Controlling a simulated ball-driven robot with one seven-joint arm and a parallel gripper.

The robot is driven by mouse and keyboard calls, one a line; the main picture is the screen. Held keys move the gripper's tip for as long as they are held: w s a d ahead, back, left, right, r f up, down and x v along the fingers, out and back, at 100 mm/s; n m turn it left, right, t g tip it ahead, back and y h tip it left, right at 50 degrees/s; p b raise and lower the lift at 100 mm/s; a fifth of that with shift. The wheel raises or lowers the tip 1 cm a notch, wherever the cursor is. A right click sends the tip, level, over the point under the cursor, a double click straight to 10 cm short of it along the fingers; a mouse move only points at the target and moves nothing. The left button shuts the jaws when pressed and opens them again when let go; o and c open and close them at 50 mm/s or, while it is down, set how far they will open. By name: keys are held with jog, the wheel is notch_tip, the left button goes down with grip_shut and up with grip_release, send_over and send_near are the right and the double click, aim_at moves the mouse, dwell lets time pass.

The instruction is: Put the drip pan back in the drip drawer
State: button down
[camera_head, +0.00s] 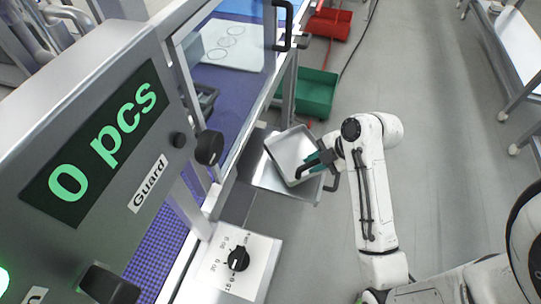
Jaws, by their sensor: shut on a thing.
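The drip pan (289,148) is a shallow light-grey tray, held tilted over the drip drawer. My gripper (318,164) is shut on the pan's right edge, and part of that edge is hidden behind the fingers. The drip drawer (262,178) is a grey metal drawer pulled out from the machine's side, with a dark handle (333,181) at its right end. The pan covers much of the drawer's inside. I cannot tell whether the pan touches the drawer.
The machine's panel (110,130) reads "0 pcs", with a dial box (232,262) below. A green crate (315,93) and a red crate (329,24) stand on the floor beyond the drawer. The floor to the right is clear up to a bench (510,50).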

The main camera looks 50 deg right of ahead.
jog(key=shift+w+a+f+p, duration=0.45)
jog(key=shift+w+a+f, duration=0.2)
jog(key=shift+w, duration=1.2)
jog(key=shift+w+a+f+p, duration=0.45)
jog(key=shift+w+a, duration=0.25)
jog(key=shift+w, duration=1.1)
jog(key=shift+w+a+f+p, duration=0.4)
jog(key=shift+w+a+f, duration=0.3)
jog(key=shift+w, duration=1.15)
jog(key=c, duration=1)
grip_release()
jog(key=v, duration=1.2)
jog(key=s+a+f+m+g+h, duration=0.1)
jog(key=s+a+f+m, duration=0.1)
jog(key=s+a+m, duration=0.2)
jog(key=s+a+f+m+g, duration=0.2)
jog(key=s+a+f+m, duration=0.1)
jog(key=m, duration=0.3)
jog(key=s+a+f+m+g+h, duration=0.1)
jog(key=s+a+f+m+g, duration=0.1)
jog(key=s+a+m, duration=0.3)
jog(key=shift+s+a+f+h+b, duration=0.3)
jog(key=shift+s+a+f, duration=0.05)
jog(key=shift+s+f, duration=0.25)
